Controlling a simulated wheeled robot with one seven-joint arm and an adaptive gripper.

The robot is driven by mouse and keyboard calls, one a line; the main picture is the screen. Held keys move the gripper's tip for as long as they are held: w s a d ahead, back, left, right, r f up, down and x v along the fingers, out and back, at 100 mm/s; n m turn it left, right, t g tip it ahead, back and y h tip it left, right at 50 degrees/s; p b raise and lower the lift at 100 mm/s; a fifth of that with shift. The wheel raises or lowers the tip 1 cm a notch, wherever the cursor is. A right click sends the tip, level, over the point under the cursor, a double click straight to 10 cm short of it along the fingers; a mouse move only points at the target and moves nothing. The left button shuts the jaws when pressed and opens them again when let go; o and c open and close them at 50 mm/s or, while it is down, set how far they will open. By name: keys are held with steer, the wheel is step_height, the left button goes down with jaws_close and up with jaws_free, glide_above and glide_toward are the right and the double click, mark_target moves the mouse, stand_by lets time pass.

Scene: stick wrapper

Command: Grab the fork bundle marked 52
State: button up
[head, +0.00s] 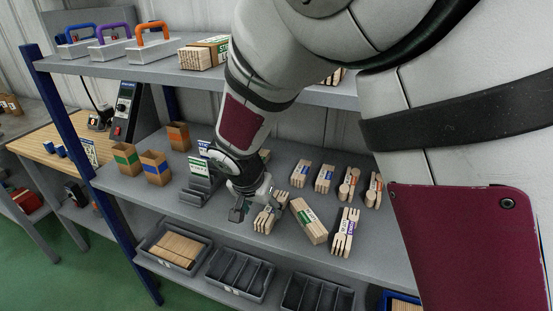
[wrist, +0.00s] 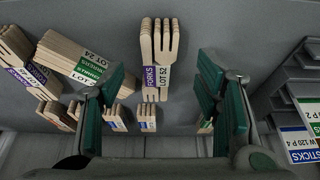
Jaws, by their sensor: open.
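The fork bundle marked LOT 52 (wrist: 157,62) has a purple FORKS label and lies on the shelf, tines away from me in the wrist view. In the head view the fork bundle (head: 264,219) is partly hidden by my gripper (head: 252,203). In the wrist view my gripper (wrist: 163,80) is open and empty, with one green-padded finger on each side of the bundle's line. I cannot tell how far the fingers are above it.
A bundle marked LOT 24 (wrist: 82,60) and another fork bundle (wrist: 30,72) lie to the left in the wrist view. A grey holder (wrist: 290,92) stands at the right. Several smaller bundles (head: 324,178) lie farther back. An upper shelf (head: 160,62) is overhead.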

mark_target(266, 215)
steer(key=shift+x, duration=2.75)
steer(key=shift+d, duration=0.1)
steer(key=c, duration=1.3)
